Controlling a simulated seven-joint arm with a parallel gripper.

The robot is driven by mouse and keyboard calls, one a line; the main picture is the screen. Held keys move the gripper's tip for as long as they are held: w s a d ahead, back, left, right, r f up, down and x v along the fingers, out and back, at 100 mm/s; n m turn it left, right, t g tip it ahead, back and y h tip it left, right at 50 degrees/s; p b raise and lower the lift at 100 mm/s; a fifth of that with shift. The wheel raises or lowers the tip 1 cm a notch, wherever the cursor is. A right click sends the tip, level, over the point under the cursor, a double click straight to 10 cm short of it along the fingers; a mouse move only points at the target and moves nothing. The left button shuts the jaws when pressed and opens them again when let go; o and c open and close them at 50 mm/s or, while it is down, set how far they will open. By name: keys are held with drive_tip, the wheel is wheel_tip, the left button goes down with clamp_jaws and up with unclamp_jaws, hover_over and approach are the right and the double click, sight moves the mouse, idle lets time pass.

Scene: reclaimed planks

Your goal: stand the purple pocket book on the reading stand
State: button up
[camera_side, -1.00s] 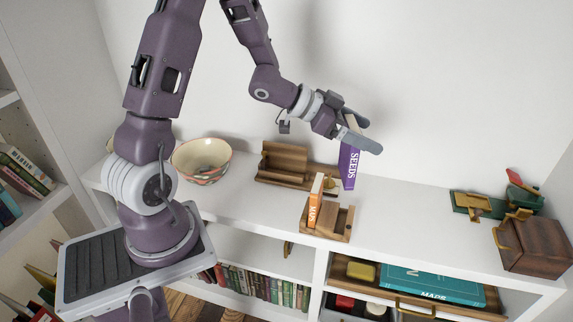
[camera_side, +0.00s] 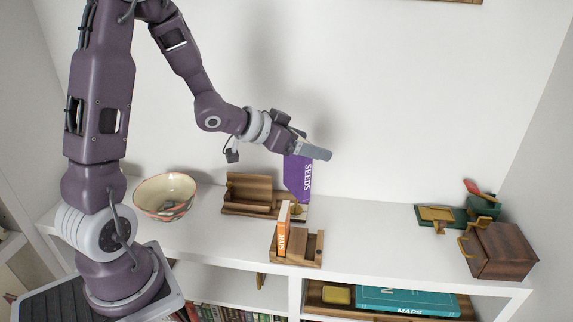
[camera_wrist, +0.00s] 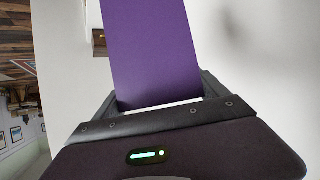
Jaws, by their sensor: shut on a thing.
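The purple pocket book (camera_side: 299,178), marked SEEDS, hangs nearly upright below my gripper (camera_side: 312,151), which is shut on its upper end. In the wrist view the book's plain purple cover (camera_wrist: 152,45) stretches out from the jaws (camera_wrist: 158,108). A wooden stand (camera_side: 248,194) with a raised back and a ledge is at the back, left of the book; it looks empty. I cannot tell which is the reading stand, or whether the purple book's lower end touches anything.
A patterned bowl (camera_side: 164,196) stands at the left. A green stand with brass parts (camera_side: 437,215) and a dark wooden box (camera_side: 498,252) are at the right. The white top (camera_side: 370,225) between is clear. A wall rises behind.

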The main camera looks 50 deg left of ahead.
drive_tip(key=w+a+f+n+g+y, duration=0.1)
drive_tip(key=w+a+f+n+y, duration=0.15)
drive_tip(key=a, duration=0.45)
drive_tip(key=w+a+f+n+y, duration=0.1)
drive_tip(key=a+f+n+y, duration=0.15)
drive_tip(key=a, duration=0.35)
drive_tip(key=n+g+y, duration=0.3)
drive_tip(key=n+y, duration=0.1)
drive_tip(key=n, duration=0.1)
hover_over(252, 175)
wheel_tip(252, 175, down, 8)
drive_tip(key=f, duration=0.1)
drive_tip(key=shift+w+f, duration=0.1)
drive_tip(key=shift+f, duration=3.9)
drive_tip(key=o, duration=1.9)
drive_tip(key=shift+o, duration=0.2)
wheel_tip(252, 175, up, 8)
drive_tip(key=shift+w+a, duration=0.25)
